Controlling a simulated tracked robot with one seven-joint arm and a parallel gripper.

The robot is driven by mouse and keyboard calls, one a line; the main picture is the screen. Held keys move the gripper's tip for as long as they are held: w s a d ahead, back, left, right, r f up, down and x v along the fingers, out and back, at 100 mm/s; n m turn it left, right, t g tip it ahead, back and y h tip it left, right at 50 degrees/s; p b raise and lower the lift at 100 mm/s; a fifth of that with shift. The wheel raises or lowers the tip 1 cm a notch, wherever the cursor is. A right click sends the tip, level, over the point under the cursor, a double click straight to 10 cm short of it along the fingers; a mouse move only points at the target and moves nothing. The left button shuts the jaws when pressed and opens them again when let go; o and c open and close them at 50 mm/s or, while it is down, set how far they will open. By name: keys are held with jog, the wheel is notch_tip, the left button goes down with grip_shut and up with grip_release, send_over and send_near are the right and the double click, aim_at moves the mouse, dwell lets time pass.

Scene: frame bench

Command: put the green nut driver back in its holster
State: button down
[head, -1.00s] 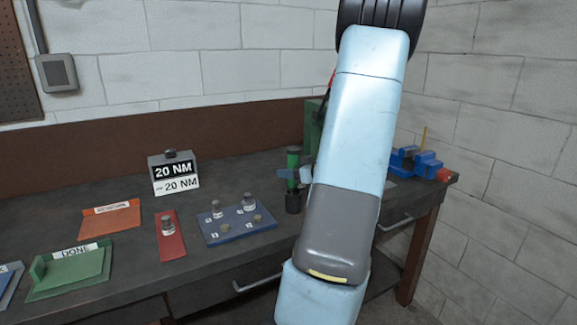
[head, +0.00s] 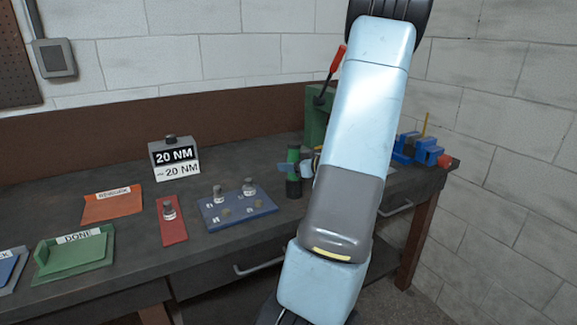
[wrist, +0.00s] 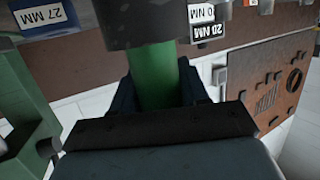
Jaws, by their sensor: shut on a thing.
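The green nut driver (head: 293,157) is upright, with a black lower end, above or on the bench right of the blue tray; I cannot tell whether it touches the bench. My gripper (head: 305,169) is shut on it from the right, partly hidden by my arm. In the wrist view its green shaft (wrist: 155,75) stands between the dark jaws. A green stand (head: 316,120) at the back of the bench, partly behind my arm, carries a red-handled tool (head: 337,60). A green structure (wrist: 22,95) is at the left of the wrist view. I cannot make out which opening is the holster.
The blue tray (head: 210,224) with several small parts, a red mat (head: 172,232), an orange tray (head: 112,208) and a green DONE tray (head: 75,253) lie to the left. A 20 NM display (head: 174,156) stands behind them. A blue vise (head: 418,150) is at the right end.

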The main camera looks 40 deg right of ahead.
jog(key=shift+f, duration=0.5)
jog(key=shift+c, duration=2.4)
grip_release()
jog(key=v, duration=1.3)
jog(key=shift+s, duration=0.4)
